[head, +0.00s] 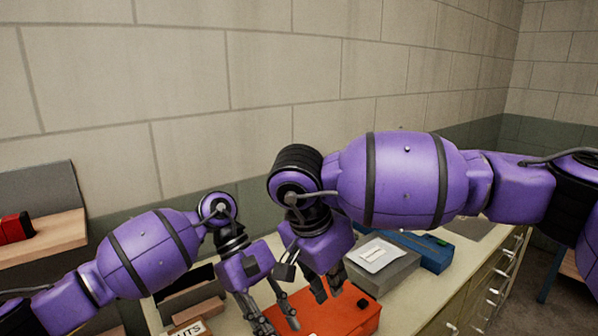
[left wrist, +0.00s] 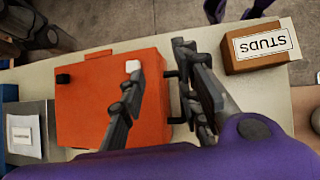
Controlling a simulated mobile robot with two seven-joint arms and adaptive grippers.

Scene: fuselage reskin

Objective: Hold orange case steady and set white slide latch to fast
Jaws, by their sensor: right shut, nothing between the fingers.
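The orange case (head: 355,312) lies on the bench, partly hidden behind my grippers in the head view. It shows from above in the left wrist view (left wrist: 85,115). The small white slide latch (left wrist: 133,66) is on its top near one corner, and a black knob (left wrist: 63,78) is near another; the latch is hidden in the head view. My left gripper (head: 278,322) is open, its fingers (left wrist: 158,85) apart at the case's edge with the dark handle, one finger over the case top. It holds nothing that I can see. My right gripper (head: 327,290) is shut and empty above the case.
A grey case with a white label (head: 381,257) and a blue case (head: 430,252) stand right of the orange case. A brown box labelled STUDS (left wrist: 262,48) stands on the handle side. A wooden shelf (head: 45,240) is at the left. The bench front is clear.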

